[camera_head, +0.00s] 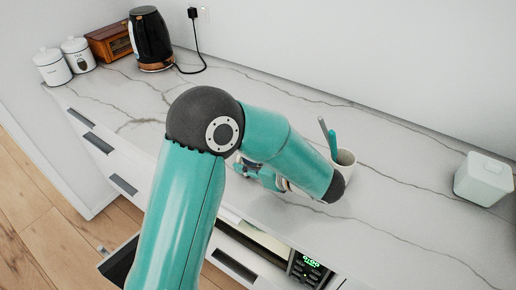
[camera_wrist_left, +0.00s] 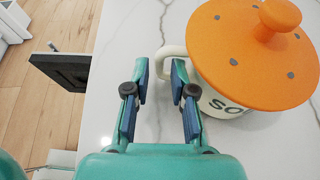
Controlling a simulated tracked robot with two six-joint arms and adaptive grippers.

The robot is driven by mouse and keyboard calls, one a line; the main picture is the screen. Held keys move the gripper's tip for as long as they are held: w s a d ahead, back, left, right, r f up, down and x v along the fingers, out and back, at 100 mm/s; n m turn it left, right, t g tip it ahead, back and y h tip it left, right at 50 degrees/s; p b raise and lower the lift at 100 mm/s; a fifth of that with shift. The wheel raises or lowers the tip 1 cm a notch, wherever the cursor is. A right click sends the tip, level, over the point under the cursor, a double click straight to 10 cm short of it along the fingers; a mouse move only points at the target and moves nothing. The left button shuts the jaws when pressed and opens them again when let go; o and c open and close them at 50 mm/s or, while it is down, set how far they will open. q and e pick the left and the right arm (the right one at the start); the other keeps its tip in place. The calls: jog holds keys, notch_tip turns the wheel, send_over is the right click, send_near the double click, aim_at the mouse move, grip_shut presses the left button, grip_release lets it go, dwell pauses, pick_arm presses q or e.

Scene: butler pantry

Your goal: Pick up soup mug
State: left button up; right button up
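The soup mug (camera_wrist_left: 222,108) stands on the counter at the right of the left wrist view. It is cream with dark "SO" lettering showing, and an orange spotted lid (camera_wrist_left: 235,55) covers it. Its pale handle (camera_wrist_left: 168,56) points left. My left gripper (camera_wrist_left: 160,82) is open, and its two fingers lie on either side of the handle in that picture. I cannot tell whether they touch it. In the head view my left arm covers most of the left gripper (camera_head: 258,174), and I cannot make out the mug there. My right gripper is not in view.
A white cup (camera_head: 346,160) with utensils stands right of my arm. A white lidded box (camera_head: 484,180) is at the far right. A black kettle (camera_head: 150,38), wooden box (camera_head: 110,42) and white canisters (camera_head: 53,67) stand at the back left. An open drawer (camera_head: 118,262) juts out below.

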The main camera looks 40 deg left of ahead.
pick_arm(q)
jog(key=shift+x, duration=1.5)
jog(key=shift+d, duration=0.1)
grip_shut()
